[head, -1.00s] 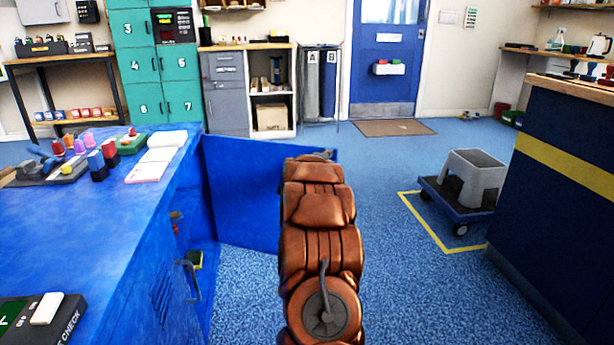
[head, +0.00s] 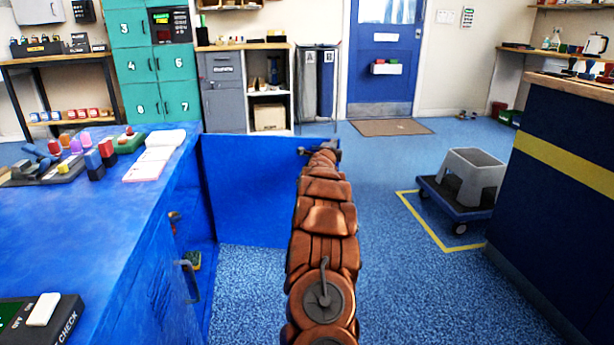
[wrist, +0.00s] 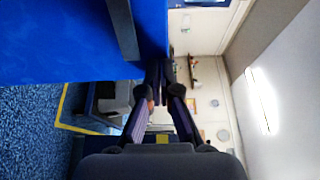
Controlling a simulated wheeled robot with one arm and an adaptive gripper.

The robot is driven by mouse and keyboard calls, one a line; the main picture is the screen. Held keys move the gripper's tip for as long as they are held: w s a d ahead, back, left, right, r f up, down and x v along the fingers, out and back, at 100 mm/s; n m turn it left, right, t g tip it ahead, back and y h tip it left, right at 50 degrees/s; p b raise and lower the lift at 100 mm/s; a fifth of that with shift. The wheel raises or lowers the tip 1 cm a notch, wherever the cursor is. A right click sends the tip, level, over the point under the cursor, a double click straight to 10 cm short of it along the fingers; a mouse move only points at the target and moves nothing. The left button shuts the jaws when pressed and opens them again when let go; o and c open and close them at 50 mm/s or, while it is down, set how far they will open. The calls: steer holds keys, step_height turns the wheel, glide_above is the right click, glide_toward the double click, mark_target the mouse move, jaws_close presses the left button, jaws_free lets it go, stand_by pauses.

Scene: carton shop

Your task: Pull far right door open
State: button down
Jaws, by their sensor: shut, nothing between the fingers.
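The far right door (head: 255,190) is a blue panel at the far end of the blue counter (head: 90,235). It stands swung out, roughly square to the counter front, and the cabinet behind it is open. My gripper (head: 330,150) is at the door's upper outer corner in the head view; I cannot tell there whether it touches. In the wrist view my gripper (wrist: 163,70) has its fingertips together and empty, beside the edge of the blue door (wrist: 60,40). A grey handle (wrist: 123,28) shows on the door, apart from the fingers.
A grey step stool (head: 472,175) sits on a dolly (head: 455,208) to the right. A dark blue counter (head: 555,190) stands at far right. The carpet between is free.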

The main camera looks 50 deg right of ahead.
steer(key=d, duration=0.1)
steer(key=w+d+t, duration=0.1)
steer(key=d, duration=0.1)
steer(key=shift+w+d+n, duration=0.1)
steer(key=shift+d+n, duration=0.1)
steer(key=shift+n, duration=0.1)
steer(key=shift+w+d+r+y, duration=0.1)
steer(key=shift+d+r+y, duration=0.2)
steer(key=shift+d, duration=0.1)
steer(key=shift+w+d+f+n+t+y+p, duration=0.15)
steer(key=shift+w+d+n+t+y+p, duration=0.25)
steer(key=shift+w+d+p, duration=0.6)
steer(key=shift+w+d+f+n+t+y+p, duration=0.15)
steer(key=shift+w+d+n+t+p, duration=0.25)
steer(key=shift+w+d+t+p, duration=0.55)
steer(key=shift+s+g+p, duration=0.1)
steer(key=shift+g+p, duration=0.2)
steer(key=shift+g, duration=0.05)
